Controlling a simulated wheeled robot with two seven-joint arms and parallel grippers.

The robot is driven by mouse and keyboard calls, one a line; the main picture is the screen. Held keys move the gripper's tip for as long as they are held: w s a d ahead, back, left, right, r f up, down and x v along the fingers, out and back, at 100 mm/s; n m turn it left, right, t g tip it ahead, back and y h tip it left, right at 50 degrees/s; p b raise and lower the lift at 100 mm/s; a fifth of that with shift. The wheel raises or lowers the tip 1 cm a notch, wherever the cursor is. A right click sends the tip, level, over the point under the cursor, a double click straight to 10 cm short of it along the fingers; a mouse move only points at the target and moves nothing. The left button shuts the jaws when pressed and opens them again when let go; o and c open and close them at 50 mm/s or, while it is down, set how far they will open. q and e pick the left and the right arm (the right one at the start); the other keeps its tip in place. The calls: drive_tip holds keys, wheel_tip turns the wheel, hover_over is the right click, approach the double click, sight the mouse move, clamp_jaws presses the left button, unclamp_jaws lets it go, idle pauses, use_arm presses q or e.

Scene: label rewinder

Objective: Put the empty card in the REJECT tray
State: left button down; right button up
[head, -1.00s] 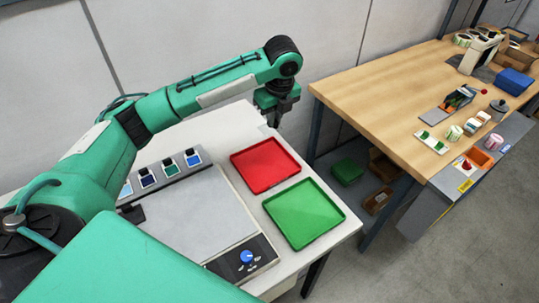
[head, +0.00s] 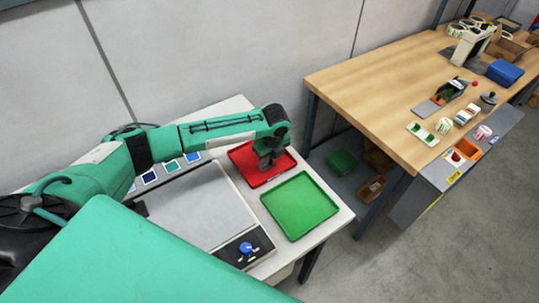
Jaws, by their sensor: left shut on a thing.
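The red tray (head: 243,156) lies on the white bench, behind the green tray; no lettering on it can be read. My left gripper (head: 266,162) is over the red tray, pointing down, and hides part of its floor. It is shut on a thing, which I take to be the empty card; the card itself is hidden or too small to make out. I cannot tell whether it touches the tray floor. My right gripper is not in view.
The green tray (head: 299,206) stands in front of the red one. A flat grey plate device (head: 190,205) with a blue knob (head: 246,248) lies to the left, with several coloured squares behind it. A wooden workbench (head: 375,90) with label rolls stands to the right, past a gap.

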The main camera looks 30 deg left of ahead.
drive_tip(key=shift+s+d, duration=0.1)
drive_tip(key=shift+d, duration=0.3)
use_arm(q)
drive_tip(key=shift+f, duration=0.15)
drive_tip(key=c, duration=1.5)
unclamp_jaws()
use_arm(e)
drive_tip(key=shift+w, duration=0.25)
